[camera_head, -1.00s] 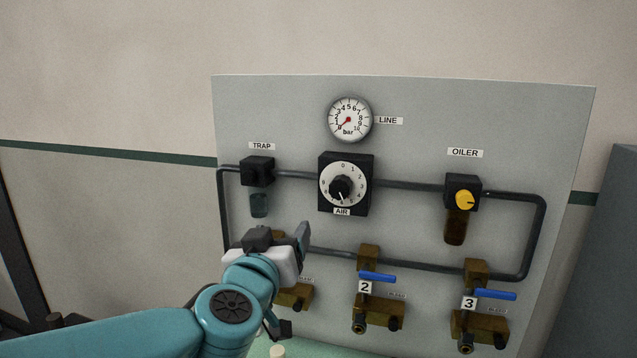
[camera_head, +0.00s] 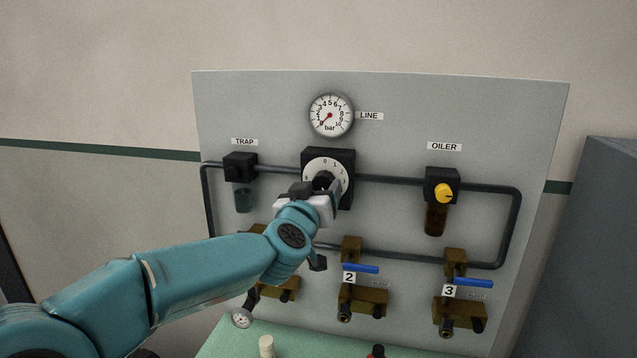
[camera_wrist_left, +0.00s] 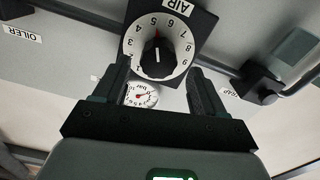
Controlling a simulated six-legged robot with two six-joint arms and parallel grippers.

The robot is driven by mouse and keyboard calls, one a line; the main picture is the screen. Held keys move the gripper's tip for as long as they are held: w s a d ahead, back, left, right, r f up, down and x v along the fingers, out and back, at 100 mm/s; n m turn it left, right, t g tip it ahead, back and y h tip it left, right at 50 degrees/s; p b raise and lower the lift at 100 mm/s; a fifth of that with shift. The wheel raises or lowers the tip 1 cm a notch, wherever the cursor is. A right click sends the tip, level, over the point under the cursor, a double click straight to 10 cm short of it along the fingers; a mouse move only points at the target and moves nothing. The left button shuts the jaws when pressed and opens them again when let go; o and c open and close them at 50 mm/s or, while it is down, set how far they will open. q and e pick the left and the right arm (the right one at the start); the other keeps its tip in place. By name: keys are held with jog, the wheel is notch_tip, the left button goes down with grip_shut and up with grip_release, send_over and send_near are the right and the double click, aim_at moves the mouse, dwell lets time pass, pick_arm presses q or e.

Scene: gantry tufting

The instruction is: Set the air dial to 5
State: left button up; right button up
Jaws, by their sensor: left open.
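The air dial (camera_head: 338,168) is a white numbered face on a black square block, with a black knob at its centre. In the head view my left gripper covers its lower part. In the left wrist view the dial (camera_wrist_left: 174,68) appears upside down, with its black knob (camera_wrist_left: 157,58) showing a white line and a red mark near 5. The line's exact reading is unclear. My left gripper (camera_head: 319,190) is in front of the dial. Its open fingers stand either side of the knob's line in the wrist view (camera_wrist_left: 158,72); contact is not visible. My right gripper is out of view.
The LINE gauge (camera_head: 330,116) above has its red needle near the low end. The trap (camera_head: 240,167) is left of the dial, the oiler (camera_head: 441,188) right. Blue-handled valves 2 (camera_head: 360,268) and 3 (camera_head: 473,283) sit below. A dark pipe (camera_head: 400,181) runs across the panel.

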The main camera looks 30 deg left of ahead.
aim_at(323, 183)
pick_arm(q)
jog(key=shift+d+x, duration=0.2)
jog(key=shift+x, duration=1.05)
jog(key=shift+a, duration=0.15)
jog(key=shift+s, duration=0.15)
jog(key=shift+c, duration=0.4)
jog(key=c, duration=1)
jog(key=shift+n, duration=0.5)
jog(key=o, duration=1.1)
